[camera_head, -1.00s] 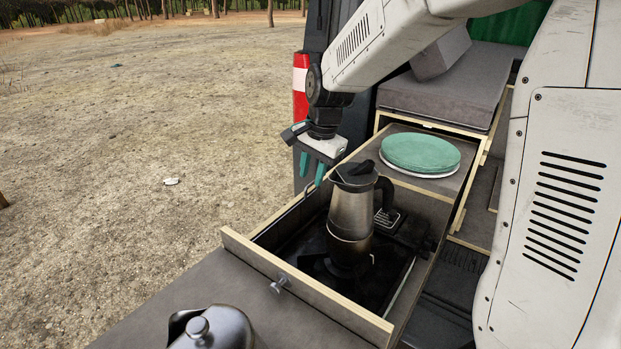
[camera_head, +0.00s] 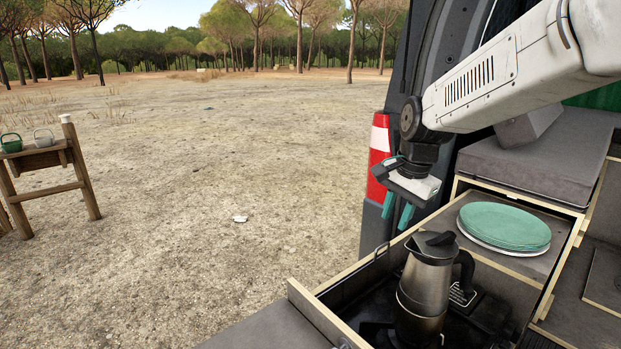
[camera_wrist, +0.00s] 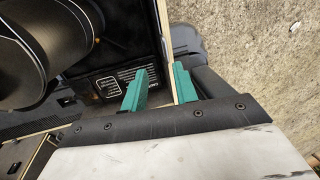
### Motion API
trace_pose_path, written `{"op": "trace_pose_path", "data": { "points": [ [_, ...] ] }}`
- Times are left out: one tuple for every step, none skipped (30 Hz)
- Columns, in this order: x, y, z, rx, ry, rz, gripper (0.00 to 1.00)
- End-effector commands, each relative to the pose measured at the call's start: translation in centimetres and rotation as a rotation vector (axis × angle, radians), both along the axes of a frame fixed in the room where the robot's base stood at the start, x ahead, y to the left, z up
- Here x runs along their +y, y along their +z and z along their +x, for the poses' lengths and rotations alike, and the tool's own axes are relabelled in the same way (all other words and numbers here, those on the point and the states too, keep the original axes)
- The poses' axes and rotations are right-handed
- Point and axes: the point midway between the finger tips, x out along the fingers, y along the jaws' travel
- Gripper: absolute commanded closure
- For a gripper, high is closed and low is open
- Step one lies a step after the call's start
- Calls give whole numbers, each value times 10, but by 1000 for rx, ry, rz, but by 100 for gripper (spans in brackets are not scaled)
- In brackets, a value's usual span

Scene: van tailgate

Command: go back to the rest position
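My gripper (camera_head: 397,213) hangs from my arm above the back left edge of the drawer, beside the van's red and white tail light. Its two teal fingers are apart with nothing between them in the head view. In the wrist view the fingers (camera_wrist: 158,88) are also apart, over the drawer's wooden side wall, which lies below them. A metal moka pot (camera_head: 427,285) stands upright on the stove in the drawer, right of and nearer than my gripper, not touching it. In the wrist view its dark body (camera_wrist: 55,45) is at the upper left.
Green and white plates (camera_head: 505,226) are stacked on the shelf behind the drawer (camera_head: 318,314). The van's rear pillar and tail light (camera_head: 379,158) are close behind my gripper.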

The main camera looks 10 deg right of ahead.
Motion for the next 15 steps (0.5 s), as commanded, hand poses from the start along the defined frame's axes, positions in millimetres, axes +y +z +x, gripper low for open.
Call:
{"op": "trace_pose_path", "data": {
  "points": [
    [-7, 11, -9, -18, 25, -16, 71],
    [-11, 18, -15, -27, 46, -29, 71],
    [-18, 27, -25, -40, 80, -49, 71],
    [-23, 35, -34, -51, 109, -67, 71],
    [-28, 42, -43, -63, 139, -87, 71],
    [-35, 52, -55, -74, 180, -115, 71],
    [-40, 59, -65, -84, 211, -136, 71],
    [-45, 65, -75, -93, 240, -157, 71],
    [-52, 73, -88, -101, 279, -187, 71],
    [-56, 78, -97, -108, 309, -208, 71],
    [-61, 84, -107, -113, 338, -232, 71],
    [-66, 91, -121, -120, 375, -262, 71],
    [-70, 95, -131, -124, 403, -286, 71],
    [-74, 99, -141, -128, 430, -310, 71],
    [-79, 105, -156, -130, 468, -342, 71]
  ]
}}
